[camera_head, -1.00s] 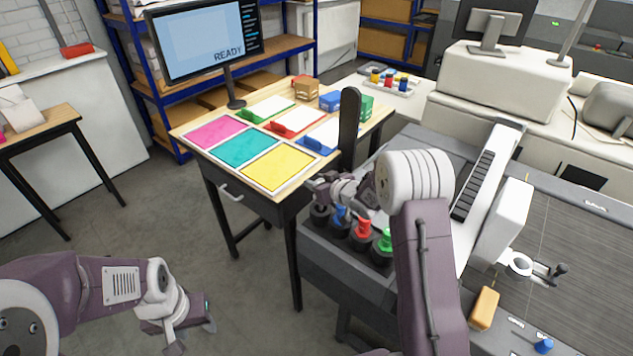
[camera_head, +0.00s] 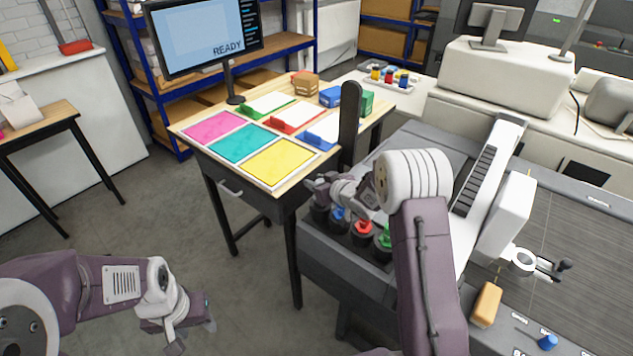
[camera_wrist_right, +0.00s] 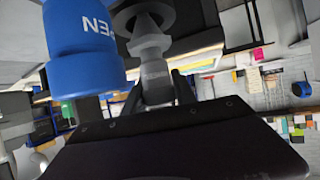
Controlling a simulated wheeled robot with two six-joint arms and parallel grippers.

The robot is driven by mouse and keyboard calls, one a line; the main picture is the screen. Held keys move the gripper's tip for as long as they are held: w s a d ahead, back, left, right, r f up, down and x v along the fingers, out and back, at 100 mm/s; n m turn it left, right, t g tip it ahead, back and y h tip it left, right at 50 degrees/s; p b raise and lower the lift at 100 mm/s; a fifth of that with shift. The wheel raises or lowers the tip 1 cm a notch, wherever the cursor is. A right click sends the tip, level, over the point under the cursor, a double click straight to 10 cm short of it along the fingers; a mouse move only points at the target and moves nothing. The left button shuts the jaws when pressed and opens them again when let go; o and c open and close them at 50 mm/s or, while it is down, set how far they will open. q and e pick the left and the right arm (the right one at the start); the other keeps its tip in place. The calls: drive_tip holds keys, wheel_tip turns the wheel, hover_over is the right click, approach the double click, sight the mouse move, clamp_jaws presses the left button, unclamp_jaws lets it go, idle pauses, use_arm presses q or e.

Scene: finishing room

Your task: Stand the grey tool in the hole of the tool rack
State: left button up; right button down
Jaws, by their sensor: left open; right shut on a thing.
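My right gripper (camera_head: 325,187) is over the tool rack (camera_head: 361,240), at the end with the leftmost dark socket. It is shut on the grey tool (camera_wrist_right: 152,52), whose stepped, tapered body shows in the right wrist view. In the head view the grey tool is not clearly seen behind the gripper and wrist. A blue tool (camera_head: 338,214), a red tool (camera_head: 363,227) and a green tool (camera_head: 384,241) stand in the rack's other sockets. A blue lettered body (camera_wrist_right: 85,45) is close beside the grey tool. My left gripper (camera_head: 190,328) is open and empty, low over the floor.
A wooden table (camera_head: 185,131) with coloured mats and trays stands left of the rack. A tall dark upright piece (camera_head: 349,115) rises just behind my right gripper. A yellow-brown block (camera_head: 486,304) lies on the grey bench at the right. The floor around my left gripper is clear.

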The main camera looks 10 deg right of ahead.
drive_tip(key=shift+f+b, duration=0.5)
drive_tip(key=shift+f, duration=0.2)
drive_tip(key=shift+f, duration=0.1)
drive_tip(key=c, duration=0.9)
unclamp_jaws()
drive_tip(key=b+v, duration=0.1)
drive_tip(key=v, duration=0.8)
